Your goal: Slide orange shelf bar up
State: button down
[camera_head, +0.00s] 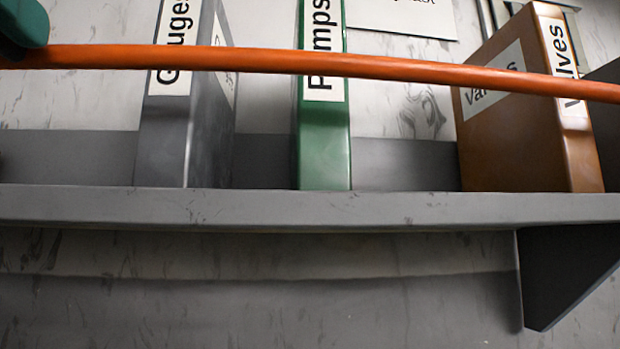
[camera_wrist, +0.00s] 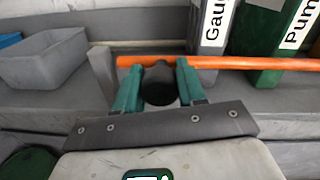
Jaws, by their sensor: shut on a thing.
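The orange shelf bar (camera_head: 300,61) runs across the upper part of the head view, in front of the binders, tilting slightly down to the right. It also shows in the wrist view (camera_wrist: 225,62), starting near the grey bracket and running to the right edge. My gripper (camera_wrist: 157,72) has green fingers that are shut on the bar near its left end. A dark round part sits between the fingers and hides some of the bar. A green piece of my gripper also shows at the top left corner of the head view.
A grey shelf (camera_head: 300,207) bears a grey binder (camera_head: 165,135), a green binder (camera_head: 325,145) and a brown binder (camera_head: 515,145). A grey bin (camera_wrist: 45,62) stands at the left in the wrist view, beside an upright grey bracket (camera_wrist: 103,72).

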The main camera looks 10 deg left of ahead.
jog(key=shift+s+r, duration=0.15)
jog(key=shift+r, duration=0.25)
jog(key=c, duration=1.1)
grip_release()
jog(key=o, duration=0.4)
jog(key=shift+a+f, duration=0.1)
jog(key=shift+f, duration=0.05)
jog(key=shift+b+v, duration=1.85)
jog(key=shift+v, duration=3.45)
jog(key=shift+f, duration=0.1)
